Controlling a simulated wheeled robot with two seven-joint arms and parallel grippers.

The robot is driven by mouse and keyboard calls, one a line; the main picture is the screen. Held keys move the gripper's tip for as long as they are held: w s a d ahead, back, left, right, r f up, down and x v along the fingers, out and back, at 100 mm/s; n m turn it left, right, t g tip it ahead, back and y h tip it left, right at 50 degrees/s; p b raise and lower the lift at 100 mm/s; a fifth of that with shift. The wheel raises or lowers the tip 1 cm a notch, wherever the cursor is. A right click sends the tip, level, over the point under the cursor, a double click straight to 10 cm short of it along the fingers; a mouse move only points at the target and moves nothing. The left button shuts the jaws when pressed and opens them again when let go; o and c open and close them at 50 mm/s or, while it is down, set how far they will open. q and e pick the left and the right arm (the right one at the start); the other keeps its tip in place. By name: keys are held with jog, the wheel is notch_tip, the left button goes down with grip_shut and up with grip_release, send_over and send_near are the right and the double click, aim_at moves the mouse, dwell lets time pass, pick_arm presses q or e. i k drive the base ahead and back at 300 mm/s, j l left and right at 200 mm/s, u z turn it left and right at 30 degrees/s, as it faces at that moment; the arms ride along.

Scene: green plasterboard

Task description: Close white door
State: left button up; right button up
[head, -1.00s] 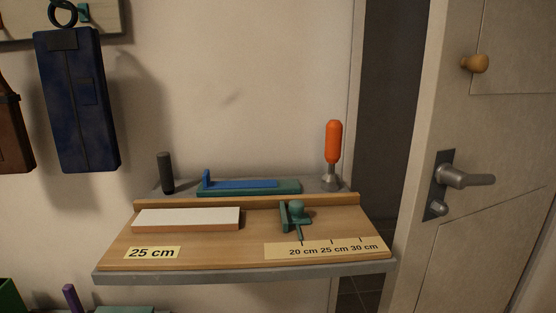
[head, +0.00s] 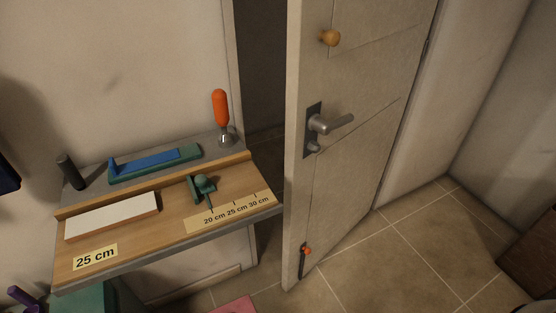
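The white door (head: 357,134) stands ajar in the middle of the head view, its free edge to the left and a dark gap (head: 262,75) between it and the frame. It carries a metal lever handle (head: 330,123) on a dark plate, a round wooden knob (head: 330,38) above, and a small orange-tipped fitting (head: 306,251) near the bottom. The hinge side is at the right. Neither of my grippers shows in the head view.
A wall shelf with a wooden board (head: 170,226) juts out left of the door, close to its free edge. It holds a white block (head: 112,216), a green stop (head: 201,187) and an orange-handled tool (head: 221,112). A pink item (head: 235,305) lies low.

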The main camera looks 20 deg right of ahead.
aim_at(361, 58)
jog(key=z, duration=0.9)
